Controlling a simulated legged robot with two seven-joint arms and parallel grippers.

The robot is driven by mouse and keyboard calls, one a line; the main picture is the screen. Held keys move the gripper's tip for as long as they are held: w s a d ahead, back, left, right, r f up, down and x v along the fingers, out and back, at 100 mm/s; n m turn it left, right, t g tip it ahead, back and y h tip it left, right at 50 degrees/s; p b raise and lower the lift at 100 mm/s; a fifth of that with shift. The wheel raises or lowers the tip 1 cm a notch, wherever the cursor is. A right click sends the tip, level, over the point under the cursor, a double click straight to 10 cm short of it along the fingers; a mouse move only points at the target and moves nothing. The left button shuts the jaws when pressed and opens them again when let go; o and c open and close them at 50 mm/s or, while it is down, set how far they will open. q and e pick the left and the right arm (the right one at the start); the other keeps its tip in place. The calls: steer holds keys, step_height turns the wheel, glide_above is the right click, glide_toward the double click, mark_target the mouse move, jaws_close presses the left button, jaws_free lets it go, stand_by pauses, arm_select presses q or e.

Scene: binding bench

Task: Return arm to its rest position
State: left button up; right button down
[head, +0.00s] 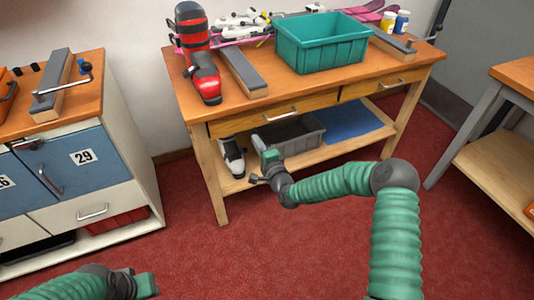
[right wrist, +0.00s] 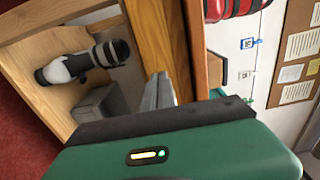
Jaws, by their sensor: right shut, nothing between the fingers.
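My right arm, green and ribbed, reaches in from the lower right in the head view. Its gripper (head: 258,143) is at the front of the wooden bench (head: 222,127), by the lower shelf opening. In the right wrist view the grey fingers (right wrist: 158,92) are together with nothing between them, in front of the bench's wood edge. My left gripper (head: 146,285) shows only partly at the bottom left of the head view, low over the red floor; its fingers cannot be made out.
A teal bin (head: 320,45) and a red-black boot (head: 205,75) stand on the bench. A grey bin (head: 300,135) and a white-black boot (head: 232,157) are on its lower shelf. A cabinet (head: 140,165) stands left, another table (head: 500,165) right. Red floor in front is open.

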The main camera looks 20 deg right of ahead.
steer(key=s+a+f+n+g+y, duration=0.1)
steer(key=s+a+f+n+g, duration=0.25)
steer(key=s+n, duration=0.35)
steer(key=s+a+f+n+g, duration=0.2)
steer(key=s+n+g, duration=0.3)
steer(key=s, duration=0.5)
steer(key=s+d+r+n+g+h, duration=0.1)
steer(key=s+d+r+n+g, duration=0.15)
steer(key=s, duration=0.75)
steer(key=s+d+r+n+g+h, duration=0.2)
steer(key=s+r+g, duration=0.15)
steer(key=s, duration=0.65)
step_height(320, 180, up, 22)
steer(key=p, duration=2.4)
steer(key=shift+s+g, duration=0.35)
